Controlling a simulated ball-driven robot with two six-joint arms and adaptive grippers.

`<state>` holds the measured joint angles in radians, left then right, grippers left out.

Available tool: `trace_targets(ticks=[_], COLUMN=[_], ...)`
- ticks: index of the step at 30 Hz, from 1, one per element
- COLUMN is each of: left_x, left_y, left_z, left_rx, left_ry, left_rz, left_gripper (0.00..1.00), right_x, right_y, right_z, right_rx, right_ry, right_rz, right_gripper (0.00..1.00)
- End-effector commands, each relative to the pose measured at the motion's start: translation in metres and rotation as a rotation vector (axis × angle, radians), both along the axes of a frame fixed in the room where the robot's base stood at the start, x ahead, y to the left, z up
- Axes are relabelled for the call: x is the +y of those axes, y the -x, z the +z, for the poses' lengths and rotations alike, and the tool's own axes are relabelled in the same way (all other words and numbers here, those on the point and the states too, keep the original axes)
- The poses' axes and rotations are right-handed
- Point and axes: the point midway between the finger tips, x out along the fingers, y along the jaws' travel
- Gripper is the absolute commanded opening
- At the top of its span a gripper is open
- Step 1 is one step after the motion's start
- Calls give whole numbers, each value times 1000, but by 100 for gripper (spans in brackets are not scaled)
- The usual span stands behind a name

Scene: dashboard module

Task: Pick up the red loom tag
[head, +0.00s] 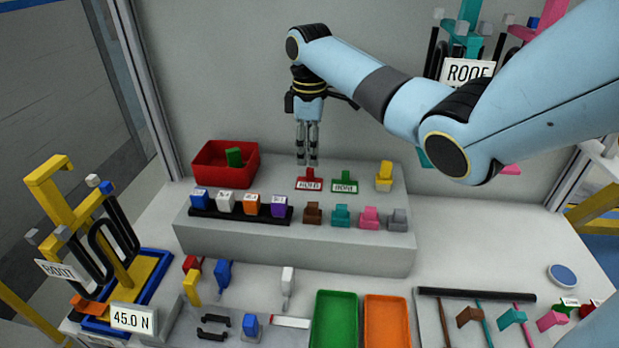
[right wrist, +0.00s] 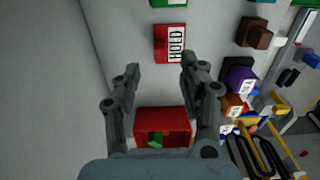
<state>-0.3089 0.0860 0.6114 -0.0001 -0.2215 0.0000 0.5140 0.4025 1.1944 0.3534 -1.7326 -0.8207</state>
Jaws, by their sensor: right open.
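The red loom tag (head: 309,180), with a white label reading HOLD, lies on the raised grey shelf, left of a similar green tag (head: 344,182). In the right wrist view the red tag (right wrist: 170,44) lies just beyond my fingertips, with nothing between them. My right gripper (head: 307,162) points down, open and empty, and its tips appear slightly behind the tag in the head view. It also shows in the right wrist view (right wrist: 160,68) with its fingers apart. My left gripper is not in view.
A red bin (head: 207,176) holding a green piece stands left of the tag. A black rail (head: 239,213) with several coloured connectors and several loose clips lie along the shelf front. A yellow piece (head: 384,176) stands right of the green tag. The wall rises close behind.

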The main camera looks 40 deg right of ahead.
Motion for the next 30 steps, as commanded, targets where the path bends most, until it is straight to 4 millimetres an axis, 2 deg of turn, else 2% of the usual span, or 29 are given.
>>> trace_targets(ticks=[12, 20, 27, 29, 30], left_x=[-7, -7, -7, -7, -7], left_y=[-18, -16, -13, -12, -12], left_z=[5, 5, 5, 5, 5], left_rx=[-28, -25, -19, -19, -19], left_ry=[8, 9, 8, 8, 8], left_rz=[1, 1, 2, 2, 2], left_gripper=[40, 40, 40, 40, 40], right_x=[-1, -1, -1, -1, -1], right_y=[1, 1, 1, 1, 1], right_z=[-52, -54, -54, -54, -54], right_rx=[1, -1, -1, -1, -1], right_ry=[0, 1, 1, 1, 1], right_rz=[1, 1, 1, 1, 1], right_gripper=[42, 41, 10, 2, 1])
